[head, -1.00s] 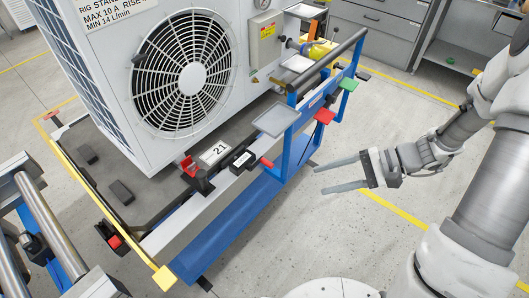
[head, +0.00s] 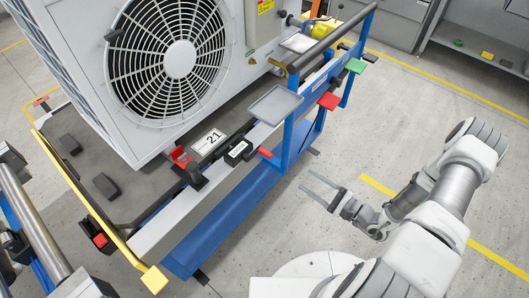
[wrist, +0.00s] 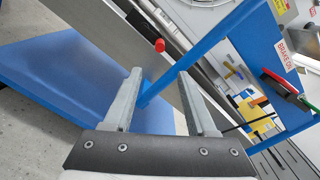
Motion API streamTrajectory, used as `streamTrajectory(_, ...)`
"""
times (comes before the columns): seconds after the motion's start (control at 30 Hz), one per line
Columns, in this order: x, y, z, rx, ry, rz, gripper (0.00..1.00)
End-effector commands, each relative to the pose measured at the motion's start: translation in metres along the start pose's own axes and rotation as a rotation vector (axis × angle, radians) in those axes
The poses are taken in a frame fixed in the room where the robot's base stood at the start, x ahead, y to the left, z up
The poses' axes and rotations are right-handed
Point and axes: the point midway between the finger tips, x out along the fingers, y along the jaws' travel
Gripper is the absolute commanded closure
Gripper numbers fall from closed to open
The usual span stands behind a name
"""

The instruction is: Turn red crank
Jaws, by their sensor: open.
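A short red-tipped handle (head: 265,152) sticks out from a black block (head: 238,152) on the cart's near side. It is the closest match to the red crank, and shows as a red knob in the wrist view (wrist: 160,45). My gripper (head: 306,180) is open and empty, over the floor right of the cart's blue frame. In the wrist view its fingers (wrist: 160,75) point toward a blue post, with the red knob beyond them.
The blue-framed cart (head: 215,232) carries a large fan unit (head: 180,60). A grey tray (head: 275,104) and a dark push bar (head: 335,38) stand at its right end. Another rail (head: 35,225) is at lower left. The floor (head: 440,120) to the right is clear.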

Motion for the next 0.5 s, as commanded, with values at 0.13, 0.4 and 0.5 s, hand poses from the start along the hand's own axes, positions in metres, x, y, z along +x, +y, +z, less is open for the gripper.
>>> streamTrajectory(0.13, 0.013, 0.001, 0.000, -0.001, -0.002, -0.002, 0.43)
streamTrajectory(0.4, 0.067, 0.001, 0.000, -0.001, -0.003, 0.000, 0.43)
streamTrajectory(0.5, 0.089, 0.002, 0.000, -0.001, -0.004, 0.002, 0.43)
